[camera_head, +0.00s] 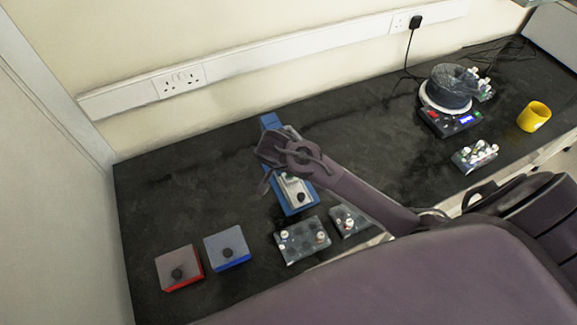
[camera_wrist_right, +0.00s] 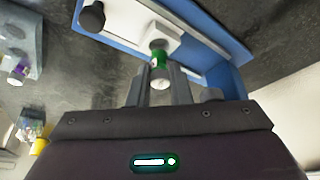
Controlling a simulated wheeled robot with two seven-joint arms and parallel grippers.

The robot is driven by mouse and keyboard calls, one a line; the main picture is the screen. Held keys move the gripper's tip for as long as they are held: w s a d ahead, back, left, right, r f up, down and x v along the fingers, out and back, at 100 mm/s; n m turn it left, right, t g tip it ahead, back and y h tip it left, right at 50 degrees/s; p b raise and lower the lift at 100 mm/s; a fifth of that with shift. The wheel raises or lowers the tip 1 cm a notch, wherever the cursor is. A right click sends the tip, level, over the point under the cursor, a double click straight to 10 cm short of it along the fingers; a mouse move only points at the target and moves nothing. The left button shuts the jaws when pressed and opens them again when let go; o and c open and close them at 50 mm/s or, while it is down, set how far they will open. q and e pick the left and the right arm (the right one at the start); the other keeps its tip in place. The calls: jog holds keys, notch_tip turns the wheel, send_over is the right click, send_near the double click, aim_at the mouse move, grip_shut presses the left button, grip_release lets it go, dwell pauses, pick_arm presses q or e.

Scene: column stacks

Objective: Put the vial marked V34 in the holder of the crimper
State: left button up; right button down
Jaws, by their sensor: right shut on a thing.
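The crimper (camera_head: 301,208) is a long blue base with a pale plate and a black knob, standing near the middle of the bench. Its blue base (camera_wrist_right: 213,28) also fills the top of the right wrist view. My right gripper (camera_wrist_right: 162,78) is shut on a small vial (camera_wrist_right: 158,60) with a green band and a pale end. The vial is over or at the pale part of the crimper; I cannot tell whether it touches the holder. Its marking cannot be read. In the head view my right arm hides part of the crimper. My left gripper is not in view.
A red-based box (camera_head: 180,268) and a blue-based box (camera_head: 228,247) stand at front left. A round-topped device (camera_head: 447,98), another rack (camera_head: 474,156) and a yellow cup (camera_head: 534,116) stand at right.

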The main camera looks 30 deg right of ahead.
dwell(0.5)
jog(key=shift+s+a, duration=0.1)
jog(key=shift+a, duration=0.05)
jog(key=shift+f+p, duration=0.1)
jog(key=shift+p, duration=0.4)
dwell(0.4)
jog(key=shift+f, duration=0.95)
dwell(0.8)
jog(key=c, duration=0.9)
grip_release()
jog(key=shift+r, duration=0.2)
